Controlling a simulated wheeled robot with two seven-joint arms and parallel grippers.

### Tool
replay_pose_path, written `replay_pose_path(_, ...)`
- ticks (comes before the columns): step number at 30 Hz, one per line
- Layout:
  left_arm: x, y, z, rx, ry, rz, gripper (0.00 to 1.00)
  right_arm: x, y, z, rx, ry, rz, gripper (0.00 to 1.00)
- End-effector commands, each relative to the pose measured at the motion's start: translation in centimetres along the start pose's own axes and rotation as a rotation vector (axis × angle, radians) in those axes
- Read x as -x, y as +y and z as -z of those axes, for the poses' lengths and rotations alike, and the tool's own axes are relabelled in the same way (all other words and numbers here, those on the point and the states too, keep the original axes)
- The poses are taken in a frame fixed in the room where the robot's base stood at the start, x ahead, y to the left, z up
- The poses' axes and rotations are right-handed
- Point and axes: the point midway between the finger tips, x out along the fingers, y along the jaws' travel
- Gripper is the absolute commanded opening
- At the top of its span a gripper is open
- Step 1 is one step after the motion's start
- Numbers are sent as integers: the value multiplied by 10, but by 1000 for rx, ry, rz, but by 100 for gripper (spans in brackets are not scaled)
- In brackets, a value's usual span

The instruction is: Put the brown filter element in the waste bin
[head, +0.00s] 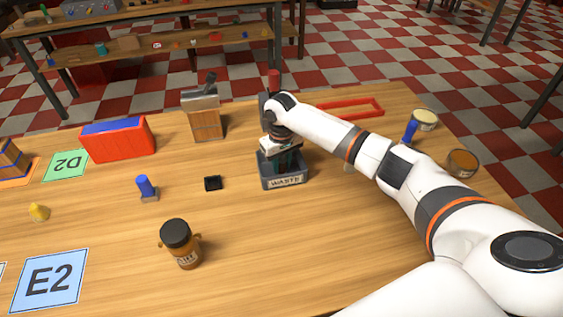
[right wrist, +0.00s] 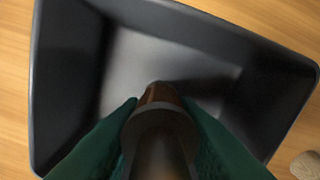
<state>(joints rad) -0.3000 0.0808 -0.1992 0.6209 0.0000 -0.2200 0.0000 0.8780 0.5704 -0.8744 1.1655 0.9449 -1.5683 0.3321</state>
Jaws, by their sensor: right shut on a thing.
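The dark grey waste bin (head: 284,182), labelled WASTE, stands on the table near the middle of the head view. My right gripper (head: 287,160) points down into its opening. In the right wrist view the green fingertips (right wrist: 160,125) are shut on a brown, rounded piece, the filter element (right wrist: 159,93). It is over the inside of the bin (right wrist: 45,90), whose visible floor looks empty. The fingers and bin wall hide the element in the head view, and its exact height above the bin floor cannot be told. My left gripper is not in view.
A blue knob (head: 146,187) and a small black square (head: 213,183) lie left of the bin. Two tins stand right.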

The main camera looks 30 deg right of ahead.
Motion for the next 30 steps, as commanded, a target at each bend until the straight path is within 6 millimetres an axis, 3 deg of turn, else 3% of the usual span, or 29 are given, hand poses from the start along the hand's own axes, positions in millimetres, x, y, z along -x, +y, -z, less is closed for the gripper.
replay_pose_path(2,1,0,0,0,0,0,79,-3,0,0,0,1,-1,6)
replay_pose_path(3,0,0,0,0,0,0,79,-3,0,0,0,0,0,33)
replay_pose_path(6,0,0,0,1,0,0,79,-2,0,0,0,0,0,50)
replay_pose_path(17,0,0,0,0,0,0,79,2,0,0,0,-1,0,50)
replay_pose_path(23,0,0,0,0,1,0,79,34,0,-1,0,-3,-2,50)
replay_pose_path(30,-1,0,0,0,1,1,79,86,0,-1,0,-3,-1,50)
